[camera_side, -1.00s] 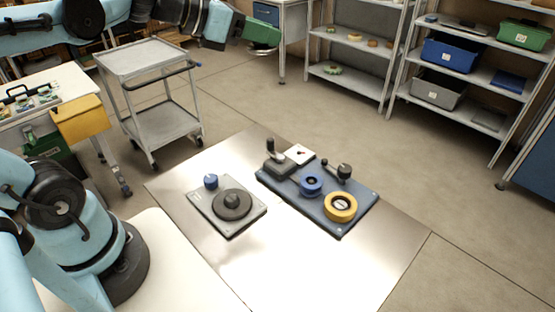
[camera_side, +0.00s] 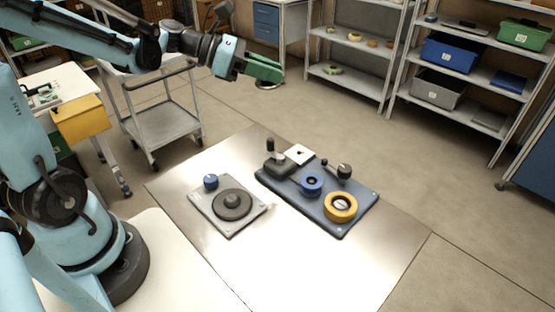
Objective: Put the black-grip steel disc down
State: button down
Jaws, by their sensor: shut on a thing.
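My gripper (camera_side: 272,72), with green fingers, is raised in the upper middle of the view, high above the far side of the metal table. It is shut on the black-grip steel disc (camera_side: 268,86), which shows as a thin, shiny edge just below the fingertips. The disc's black grip is hidden by the fingers. The disc hangs clear of the table and touches nothing below.
On the steel table (camera_side: 300,262) lie a grey plate (camera_side: 229,226) with a dark round disc and blue knob, and a blue board (camera_side: 325,222) with blue reel (camera_side: 312,184), yellow reel (camera_side: 341,208), black knob and lever. The table's front is clear. A trolley (camera_side: 172,122) stands behind.

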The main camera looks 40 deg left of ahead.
aim_at(253, 161)
jog(key=shift+s+a+f+m+g+h, duration=0.4)
jog(key=shift+s+f+m+g+h, duration=0.35)
jog(key=shift+f, duration=2.55)
jog(key=shift+s+a+f+m+g+h, duration=0.45)
jog(key=shift+f+m+g, duration=0.45)
jog(key=shift+f, duration=2.45)
jog(key=shift+s+a+f+m+g+h, duration=0.5)
jog(key=shift+f+m+g, duration=0.3)
jog(key=shift+f, duration=2.5)
jog(key=shift+d+f, duration=0.1)
jog(key=shift+f, duration=0.05)
jog(key=c, duration=1)
grip_release()
